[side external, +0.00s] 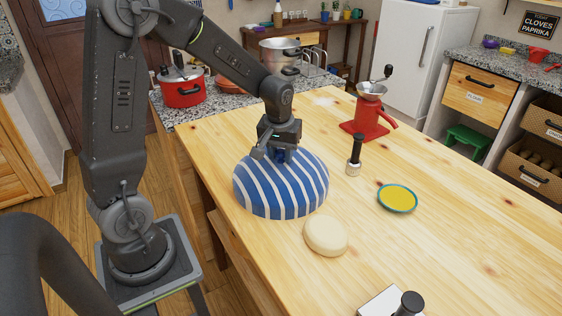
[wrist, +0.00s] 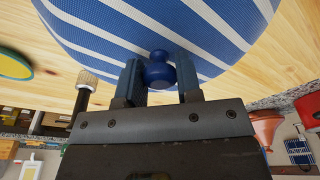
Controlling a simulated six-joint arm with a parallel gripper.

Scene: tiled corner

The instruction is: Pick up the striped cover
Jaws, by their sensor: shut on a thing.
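The striped cover (side external: 281,190) is a blue dome with white stripes on the wooden table. It also fills the upper part of the wrist view (wrist: 150,28). A round blue knob (wrist: 158,72) shows at its top in the wrist view. My gripper (side external: 279,155) is above the dome and shut on the knob, with one finger on each side of it in the wrist view (wrist: 158,80). The cover appears upright and on or very close to the tabletop; I cannot tell whether there is a gap. Anything under it is hidden.
A pale round loaf-like thing (side external: 326,236) lies close to the cover. The table's right side (side external: 470,220) is mostly clear.

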